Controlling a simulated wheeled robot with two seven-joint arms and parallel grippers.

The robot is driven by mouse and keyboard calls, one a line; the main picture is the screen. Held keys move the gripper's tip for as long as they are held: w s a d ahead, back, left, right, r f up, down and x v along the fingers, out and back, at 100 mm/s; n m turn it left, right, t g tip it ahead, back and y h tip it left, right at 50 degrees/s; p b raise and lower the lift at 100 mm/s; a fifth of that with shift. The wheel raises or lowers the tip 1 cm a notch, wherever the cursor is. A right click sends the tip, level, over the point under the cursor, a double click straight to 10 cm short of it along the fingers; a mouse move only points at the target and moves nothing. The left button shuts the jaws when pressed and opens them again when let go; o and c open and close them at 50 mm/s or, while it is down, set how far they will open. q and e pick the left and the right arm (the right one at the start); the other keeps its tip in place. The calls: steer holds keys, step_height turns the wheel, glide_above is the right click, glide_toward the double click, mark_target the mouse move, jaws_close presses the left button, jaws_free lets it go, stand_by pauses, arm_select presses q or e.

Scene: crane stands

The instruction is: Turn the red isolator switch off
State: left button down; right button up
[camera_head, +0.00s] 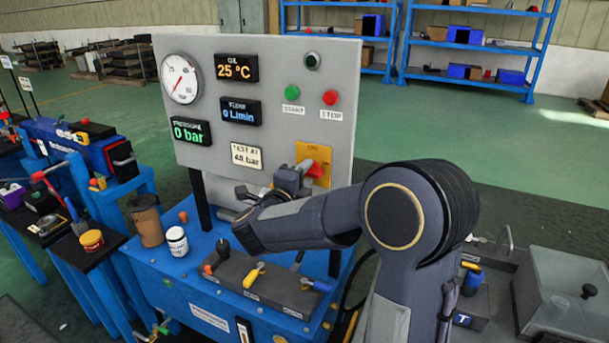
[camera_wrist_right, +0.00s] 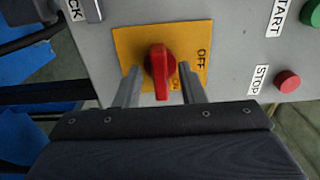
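The red isolator switch (camera_head: 316,169) sits on a yellow plate (camera_head: 309,153) low on the right part of the grey panel (camera_head: 265,60). In the right wrist view the red handle (camera_wrist_right: 159,68) lies between my two fingers, along their direction, with the OFF label to its right. My right gripper (camera_head: 295,178) is at the switch in the head view. Its fingers (camera_wrist_right: 157,82) stand apart on both sides of the handle, with gaps visible, so it looks open. The handle's far side is partly hidden by my gripper in the head view. My left gripper is not in view.
A green START button (camera_head: 292,92) and a red STOP button (camera_head: 330,97) are above the switch. Below the panel, a blue bench (camera_head: 180,275) carries a dark block with several small handles (camera_head: 255,275), a white jar (camera_head: 177,241) and a brown container (camera_head: 146,222).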

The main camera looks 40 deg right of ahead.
steer(key=shift+d, duration=0.1)
jaws_close()
